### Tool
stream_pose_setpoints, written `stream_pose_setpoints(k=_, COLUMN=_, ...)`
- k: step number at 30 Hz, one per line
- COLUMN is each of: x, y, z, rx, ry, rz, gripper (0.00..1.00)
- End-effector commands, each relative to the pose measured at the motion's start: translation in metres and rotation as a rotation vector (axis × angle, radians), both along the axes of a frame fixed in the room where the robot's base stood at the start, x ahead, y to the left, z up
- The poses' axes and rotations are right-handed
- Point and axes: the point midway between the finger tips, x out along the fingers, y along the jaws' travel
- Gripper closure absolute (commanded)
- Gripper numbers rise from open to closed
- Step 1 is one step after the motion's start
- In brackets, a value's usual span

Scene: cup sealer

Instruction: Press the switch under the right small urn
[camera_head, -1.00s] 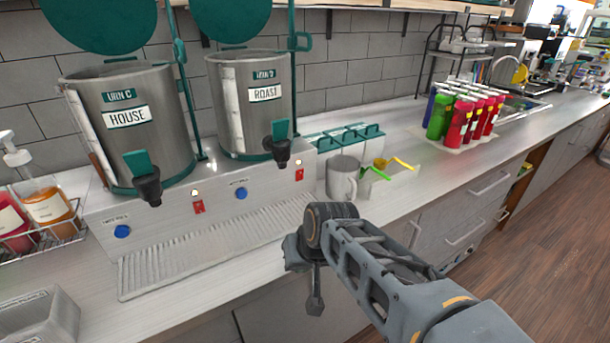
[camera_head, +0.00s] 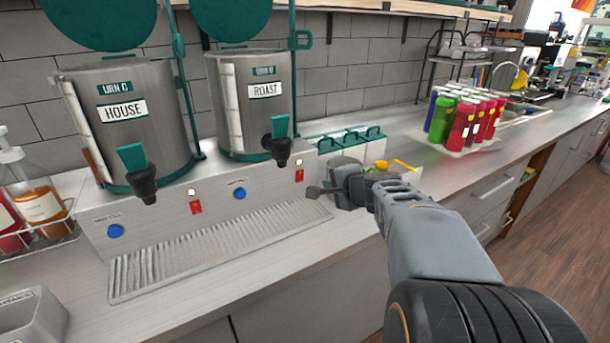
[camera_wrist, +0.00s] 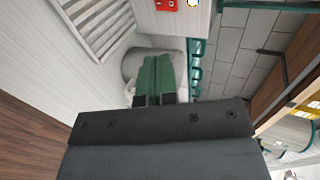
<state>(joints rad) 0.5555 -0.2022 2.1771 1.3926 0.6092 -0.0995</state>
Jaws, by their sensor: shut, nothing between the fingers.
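The right urn, labelled ROAST (camera_head: 264,110), stands on a steel base with a black tap and green lever. Below it on the base's front, at the right end, is a red switch (camera_head: 299,176) with a small lamp above. The red switch also shows at the top edge of the wrist view (camera_wrist: 166,3).
The left urn, labelled HOUSE (camera_head: 125,125), has its own red switch (camera_head: 196,208). Blue buttons (camera_head: 239,194) sit on the same front. A ribbed drip tray (camera_head: 215,245) lies before the base. Red and green bottles (camera_head: 460,125) stand farther right. My arm covers part of the counter.

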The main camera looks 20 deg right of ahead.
Motion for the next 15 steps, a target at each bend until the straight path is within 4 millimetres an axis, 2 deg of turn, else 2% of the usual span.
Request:
stream_pose_setpoints(k=8, x=0.009, y=0.002, z=-0.005, rx=0.001, ry=0.003, rz=0.003, gripper=1.0)
stream_pose_setpoints(k=15, x=0.046, y=0.007, z=-0.023, rx=0.001, ry=0.005, rz=0.005, gripper=1.0)
